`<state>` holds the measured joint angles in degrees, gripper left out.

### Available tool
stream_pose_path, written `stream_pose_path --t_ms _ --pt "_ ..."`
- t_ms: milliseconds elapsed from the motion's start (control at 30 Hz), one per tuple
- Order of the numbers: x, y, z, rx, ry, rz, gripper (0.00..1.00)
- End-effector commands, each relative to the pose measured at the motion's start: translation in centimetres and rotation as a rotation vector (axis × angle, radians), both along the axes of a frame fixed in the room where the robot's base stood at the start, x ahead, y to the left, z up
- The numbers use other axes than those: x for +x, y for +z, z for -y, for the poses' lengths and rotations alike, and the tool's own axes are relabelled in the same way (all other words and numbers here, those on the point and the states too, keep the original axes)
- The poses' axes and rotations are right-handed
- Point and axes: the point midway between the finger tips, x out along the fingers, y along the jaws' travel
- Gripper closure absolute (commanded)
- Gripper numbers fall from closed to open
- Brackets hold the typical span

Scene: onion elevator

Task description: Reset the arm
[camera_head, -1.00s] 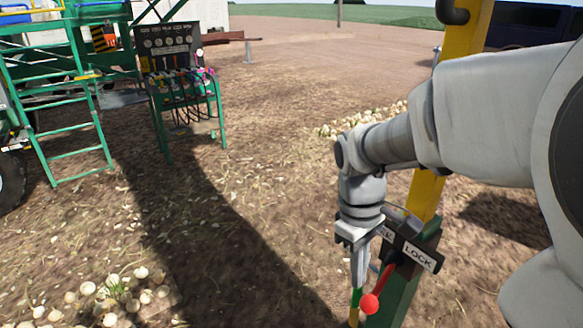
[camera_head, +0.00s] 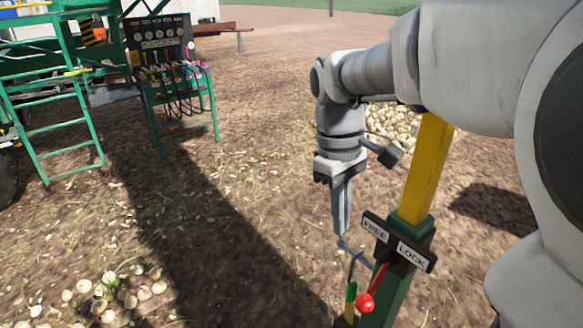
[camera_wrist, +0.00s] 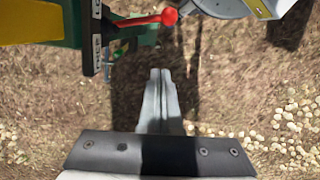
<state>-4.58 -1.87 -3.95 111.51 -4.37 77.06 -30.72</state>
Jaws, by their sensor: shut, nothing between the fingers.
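My gripper (camera_head: 341,234) hangs pointing down in the head view, to the left of the yellow and green post. Its fingers are shut with nothing between them. In the wrist view the gripper (camera_wrist: 160,72) shows its two fingers together over bare soil. A red lever with a round red knob (camera_head: 365,303) is on the post, below a sign reading FREE and LOCK (camera_head: 398,243). In the wrist view the red knob (camera_wrist: 169,16) lies just beyond the fingertips, apart from them in the picture. My forearm covers the upper part of the post.
The post (camera_head: 424,175) stands close on the right of my gripper. Onions (camera_head: 115,295) lie at the lower left, and another row (camera_head: 398,128) lies behind the arm. A green control stand with gauges (camera_head: 160,40) and a green ladder (camera_head: 55,130) stand at the back left. Open soil lies between.

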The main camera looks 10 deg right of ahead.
Motion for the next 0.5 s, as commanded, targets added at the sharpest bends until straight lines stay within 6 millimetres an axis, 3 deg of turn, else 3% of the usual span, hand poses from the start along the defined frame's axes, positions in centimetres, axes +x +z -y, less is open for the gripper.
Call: stream_pose_path --t_ms 200,500 --pt "0.2 1.7 -0.1 0.0 0.0 0.0 1.0" --pt "0.2 1.8 -0.1 0.0 0.0 0.0 1.0"
